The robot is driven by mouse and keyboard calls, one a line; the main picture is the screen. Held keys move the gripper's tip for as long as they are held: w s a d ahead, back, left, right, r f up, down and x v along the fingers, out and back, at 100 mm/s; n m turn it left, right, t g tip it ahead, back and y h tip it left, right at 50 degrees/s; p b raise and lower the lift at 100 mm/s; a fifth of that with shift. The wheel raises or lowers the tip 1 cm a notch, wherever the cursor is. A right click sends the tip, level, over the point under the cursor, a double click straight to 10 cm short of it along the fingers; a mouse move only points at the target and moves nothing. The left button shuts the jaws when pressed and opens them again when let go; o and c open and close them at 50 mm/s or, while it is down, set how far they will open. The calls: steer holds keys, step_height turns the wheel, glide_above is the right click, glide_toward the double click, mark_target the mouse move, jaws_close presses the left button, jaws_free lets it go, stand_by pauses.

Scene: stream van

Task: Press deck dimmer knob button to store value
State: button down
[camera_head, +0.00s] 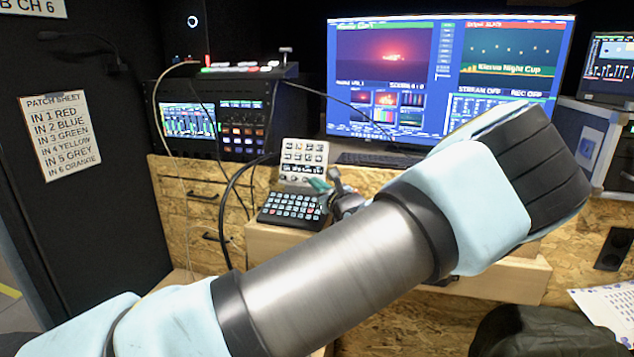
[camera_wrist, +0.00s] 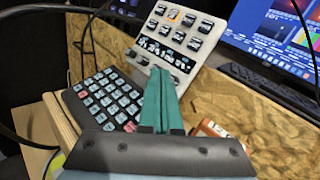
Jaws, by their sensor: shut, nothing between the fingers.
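The deck (camera_head: 303,158) is a pale tilted panel with rows of picture keys and a small display strip. It also shows in the wrist view (camera_wrist: 178,28), with dark knobs (camera_wrist: 145,62) along its lower edge. My gripper (camera_head: 318,185) is shut and empty, its teal fingers (camera_wrist: 158,72) together and pointing at the deck's lower edge, over the knob row. The fingers hide part of that row. I cannot tell whether the tips touch a knob, or which knob is the dimmer.
A black keypad (camera_head: 293,212) lies in front of the deck, left of my fingers in the wrist view. A large monitor (camera_head: 440,75) and a keyboard (camera_head: 380,160) stand behind to the right. A rack unit with a switcher (camera_head: 215,115) is on the left. Cables hang beside the keypad.

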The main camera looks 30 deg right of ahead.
steer(key=shift+w+d+f, duration=0.15)
steer(key=shift+w+d, duration=0.1)
steer(key=shift+d, duration=0.05)
steer(key=shift+w+d+f, duration=0.1)
steer(key=shift+w+f, duration=0.05)
steer(key=shift+w, duration=0.05)
stand_by(0.7)
steer(key=shift+s, duration=0.1)
steer(key=shift+s+a+r+p, duration=0.3)
steer(key=shift+s+a, duration=0.1)
steer(key=shift+s+a+r+p, duration=0.35)
steer(key=shift+s+p, duration=0.05)
steer(key=shift+s+a+r+p, duration=0.35)
steer(key=shift+s+a+p, duration=0.1)
steer(key=shift+s+a, duration=0.2)
steer(key=shift+s+a+r+p, duration=0.35)
steer(key=shift+s+a+p, duration=0.05)
steer(key=shift+s+a, duration=0.2)
